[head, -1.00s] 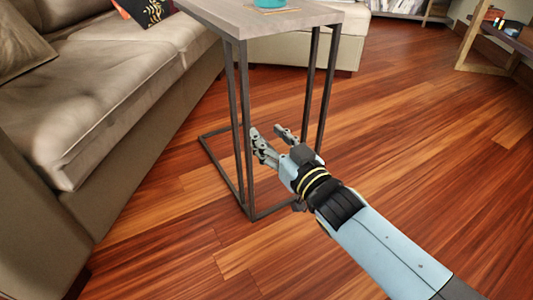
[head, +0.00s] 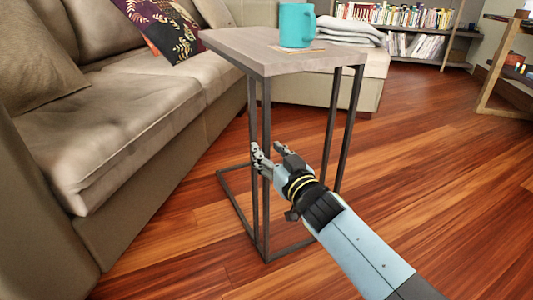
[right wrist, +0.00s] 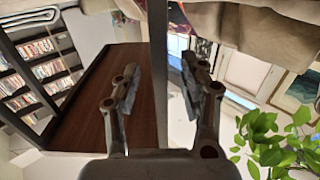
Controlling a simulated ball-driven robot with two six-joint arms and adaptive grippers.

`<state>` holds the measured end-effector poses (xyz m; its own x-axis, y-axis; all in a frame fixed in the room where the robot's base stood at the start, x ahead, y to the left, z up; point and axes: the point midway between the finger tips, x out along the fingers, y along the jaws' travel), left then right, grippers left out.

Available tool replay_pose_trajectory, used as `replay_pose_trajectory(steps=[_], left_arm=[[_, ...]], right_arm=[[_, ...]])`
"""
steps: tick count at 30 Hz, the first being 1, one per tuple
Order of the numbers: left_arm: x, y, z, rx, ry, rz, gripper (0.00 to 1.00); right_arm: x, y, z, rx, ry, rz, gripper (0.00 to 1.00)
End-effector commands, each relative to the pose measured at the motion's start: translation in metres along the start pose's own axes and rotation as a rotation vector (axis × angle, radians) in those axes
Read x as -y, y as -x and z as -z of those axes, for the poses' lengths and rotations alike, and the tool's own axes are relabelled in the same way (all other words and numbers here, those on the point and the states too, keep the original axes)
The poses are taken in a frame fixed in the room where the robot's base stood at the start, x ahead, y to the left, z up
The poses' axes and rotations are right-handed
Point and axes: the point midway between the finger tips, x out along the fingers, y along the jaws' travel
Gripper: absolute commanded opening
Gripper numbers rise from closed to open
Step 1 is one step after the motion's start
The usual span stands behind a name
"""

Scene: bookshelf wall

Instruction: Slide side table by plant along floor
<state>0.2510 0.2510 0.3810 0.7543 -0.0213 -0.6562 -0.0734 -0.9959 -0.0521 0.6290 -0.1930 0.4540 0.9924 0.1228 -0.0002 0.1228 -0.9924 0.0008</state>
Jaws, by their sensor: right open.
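The side table (head: 228,44) has a grey wooden top on thin dark metal legs and a floor frame. It stands upright beside the sofa. My right gripper (head: 267,150) is open at the near legs, about mid-height, with one finger overlapping a leg in the head view. In the right wrist view a dark leg (right wrist: 158,60) runs between the two spread fingers (right wrist: 160,85); I cannot tell whether either touches it. A green plant (right wrist: 275,145) shows at lower right there. My left gripper is not in view.
A teal mug (head: 296,26) stands on the tabletop. The beige sofa (head: 140,110) lines the left side and continues behind the table. A bookshelf (head: 408,20) is at the back and a wooden shelf (head: 505,65) at far right. The wood floor (head: 440,190) to the right is clear.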

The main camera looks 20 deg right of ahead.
Motion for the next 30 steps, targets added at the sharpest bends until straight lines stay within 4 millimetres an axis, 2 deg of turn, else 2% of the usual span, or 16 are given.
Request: replay_pose_trajectory(steps=[6, 15, 25, 30], left_arm=[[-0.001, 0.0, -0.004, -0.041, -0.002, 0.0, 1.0], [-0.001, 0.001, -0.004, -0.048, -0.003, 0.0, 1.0], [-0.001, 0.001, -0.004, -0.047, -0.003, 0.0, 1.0], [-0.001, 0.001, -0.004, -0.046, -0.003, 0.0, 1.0]], right_arm=[[0.0, -0.016, 0.0, 0.0, 0.0, 0.0, 0.42], [0.0, -0.017, 0.0, 0.0, -0.001, 0.0, 0.42], [0.0, -0.017, 0.0, 0.0, -0.001, 0.0, 0.0], [0.0, -0.016, 0.0, 0.0, -0.001, 0.0, 0.0]])
